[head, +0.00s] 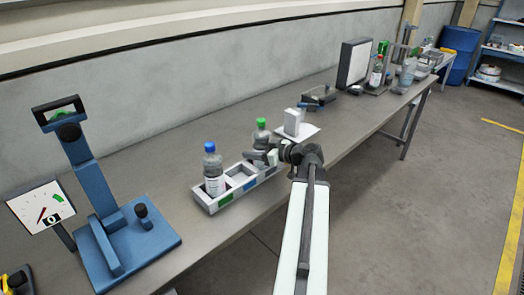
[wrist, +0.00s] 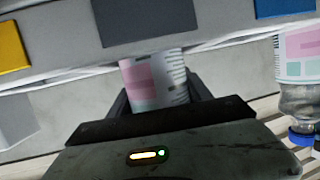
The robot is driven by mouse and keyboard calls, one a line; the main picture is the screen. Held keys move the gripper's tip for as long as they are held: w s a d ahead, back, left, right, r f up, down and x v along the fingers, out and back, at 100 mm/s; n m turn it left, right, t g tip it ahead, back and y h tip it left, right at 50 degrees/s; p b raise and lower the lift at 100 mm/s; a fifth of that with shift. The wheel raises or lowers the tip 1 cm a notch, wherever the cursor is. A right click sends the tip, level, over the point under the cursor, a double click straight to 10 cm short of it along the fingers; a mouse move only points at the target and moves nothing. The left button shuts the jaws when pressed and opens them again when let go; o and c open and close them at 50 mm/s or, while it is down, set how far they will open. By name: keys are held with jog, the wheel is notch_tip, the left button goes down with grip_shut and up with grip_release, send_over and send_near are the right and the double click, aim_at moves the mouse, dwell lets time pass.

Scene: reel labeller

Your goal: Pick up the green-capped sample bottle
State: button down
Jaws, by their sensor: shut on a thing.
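The green-capped sample bottle (head: 261,138) is upright at the right end of a white rack (head: 213,206) on the bench. My gripper (head: 264,157) is shut on it from the front right, below the cap. In the wrist view the gripper (wrist: 158,100) has a finger on each side of the bottle's pink and white label (wrist: 152,78). The cap is out of the wrist view, and the bottle's lower part is hidden by the gripper and rack. I cannot tell whether its base touches the rack.
A blue-capped bottle (head: 212,172) stands in the rack's left compartment, with an empty compartment between. A blue press-like device (head: 100,215) and a dial gauge (head: 42,207) are at left. A white block (head: 293,122) on a plate stands behind my gripper. A monitor (head: 355,63) is farther back.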

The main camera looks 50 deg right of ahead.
notch_tip(320, 180, up, 10)
jog(key=p, duration=1)
jog(key=shift+r, duration=0.15)
